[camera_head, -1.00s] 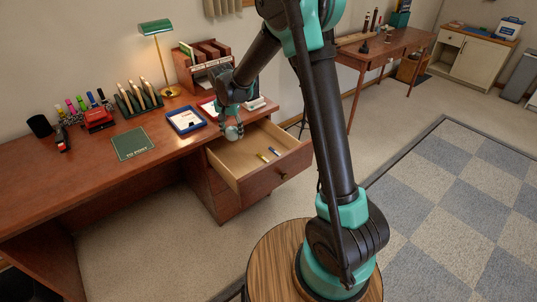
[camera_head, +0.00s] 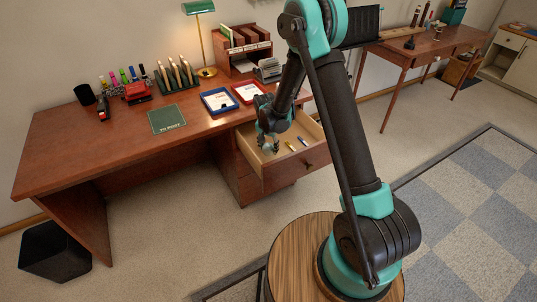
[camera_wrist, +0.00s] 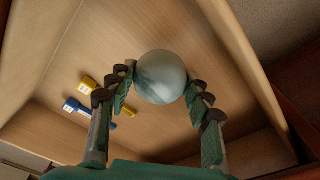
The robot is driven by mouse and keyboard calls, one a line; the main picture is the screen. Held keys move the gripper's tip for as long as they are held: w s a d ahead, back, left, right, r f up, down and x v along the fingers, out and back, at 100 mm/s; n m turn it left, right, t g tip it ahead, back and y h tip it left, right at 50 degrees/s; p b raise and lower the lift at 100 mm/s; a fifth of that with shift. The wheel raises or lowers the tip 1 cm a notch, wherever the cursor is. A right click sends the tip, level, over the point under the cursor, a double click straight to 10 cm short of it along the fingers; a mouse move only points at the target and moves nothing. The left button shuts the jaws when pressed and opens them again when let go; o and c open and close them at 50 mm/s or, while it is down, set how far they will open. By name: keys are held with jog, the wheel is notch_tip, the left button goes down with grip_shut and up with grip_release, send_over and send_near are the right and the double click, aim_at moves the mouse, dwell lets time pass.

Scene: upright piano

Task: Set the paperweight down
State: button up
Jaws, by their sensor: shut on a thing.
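The paperweight is a smooth, round, grey-green marbled ball (camera_wrist: 161,77), in the middle of the wrist view. My gripper (camera_wrist: 161,88) is shut on it, with jointed fingers on its left and right sides. In the head view my gripper (camera_head: 268,147) points down over the left part of the open desk drawer (camera_head: 286,180). The drawer's pale wooden floor (camera_wrist: 190,128) shows behind the ball in the wrist view. I cannot tell whether the ball touches that floor.
Two small items, one yellow (camera_head: 290,145) and one blue (camera_head: 303,140), lie in the drawer, right of my gripper. The drawer walls stand close around. The desk top (camera_head: 90,155) holds a green mat (camera_head: 166,118), a blue-rimmed tray (camera_head: 219,101), a red-rimmed tray (camera_head: 249,92) and a lamp (camera_head: 199,8).

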aim_at(268, 154)
jog(key=shift+f, duration=2)
jog(key=shift+f, duration=0.1)
jog(key=o, duration=1.4)
